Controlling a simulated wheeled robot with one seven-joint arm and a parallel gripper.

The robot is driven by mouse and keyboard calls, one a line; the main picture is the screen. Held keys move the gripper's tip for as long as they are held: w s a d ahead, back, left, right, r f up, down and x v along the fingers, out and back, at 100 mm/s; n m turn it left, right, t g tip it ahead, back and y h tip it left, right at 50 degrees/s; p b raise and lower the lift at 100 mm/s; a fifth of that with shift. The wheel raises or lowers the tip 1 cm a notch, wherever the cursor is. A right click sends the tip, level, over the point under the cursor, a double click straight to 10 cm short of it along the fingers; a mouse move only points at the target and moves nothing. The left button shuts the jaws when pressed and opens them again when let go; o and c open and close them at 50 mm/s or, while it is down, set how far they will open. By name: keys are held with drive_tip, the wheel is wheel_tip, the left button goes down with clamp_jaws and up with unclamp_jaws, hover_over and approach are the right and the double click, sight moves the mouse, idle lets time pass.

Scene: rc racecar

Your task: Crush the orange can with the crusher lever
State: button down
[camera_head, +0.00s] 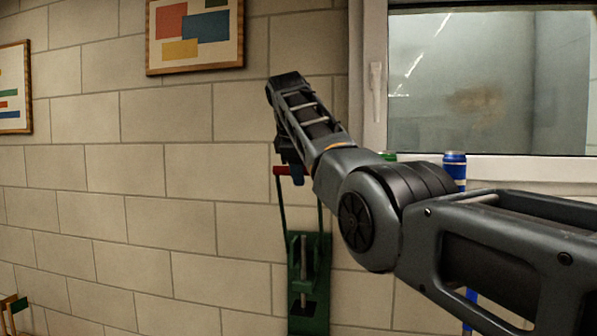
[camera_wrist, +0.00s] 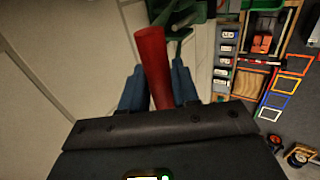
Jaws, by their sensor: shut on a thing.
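The crusher (camera_head: 322,262) is a green device mounted on the brick wall. Its green lever arms rise to a red handle bar (camera_head: 283,170), so the lever stands raised. My gripper (camera_head: 291,160) is at the handle, at the top of the lever. In the wrist view the red handle (camera_wrist: 152,55) runs between the two blue fingers of my gripper (camera_wrist: 158,88), which is shut on it. I cannot make out an orange can in either view; the inside of the crusher is dark and small.
In the wrist view, a shelf with grey bins (camera_wrist: 226,48) and several coloured frames (camera_wrist: 282,85) lie to the right.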

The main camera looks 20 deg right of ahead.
drive_tip(key=c, duration=1)
unclamp_jaws()
drive_tip(key=shift+w+d+r, duration=0.1)
drive_tip(key=shift+w+d, duration=0.1)
drive_tip(key=shift+d, duration=0.05)
drive_tip(key=shift+b+v, duration=0.9)
drive_tip(key=shift+v, duration=3)
